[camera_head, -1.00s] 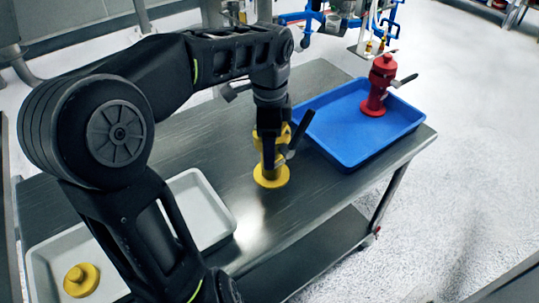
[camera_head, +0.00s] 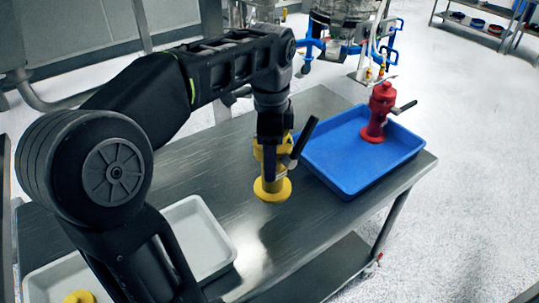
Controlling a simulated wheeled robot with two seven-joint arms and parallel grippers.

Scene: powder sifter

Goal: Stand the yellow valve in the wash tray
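The yellow valve (camera_head: 272,188) is upright, with a round base flange and a dark lever. My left gripper (camera_head: 272,150) comes down on it from above and is shut around its upper body, which is partly hidden. The valve is over the metal table, between the two trays; whether its base clears the tabletop is hard to tell. A blue tray (camera_head: 352,187) lies to its right and a white tray (camera_head: 232,262) to its lower left. The view does not show which is the wash tray. My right gripper is out of view.
A red valve (camera_head: 377,112) stands at the back of the blue tray, whose front part is empty. Another yellow part (camera_head: 80,297) sits in the white tray, cut off by the frame. Bare metal tabletop (camera_head: 225,165) lies around the held valve.

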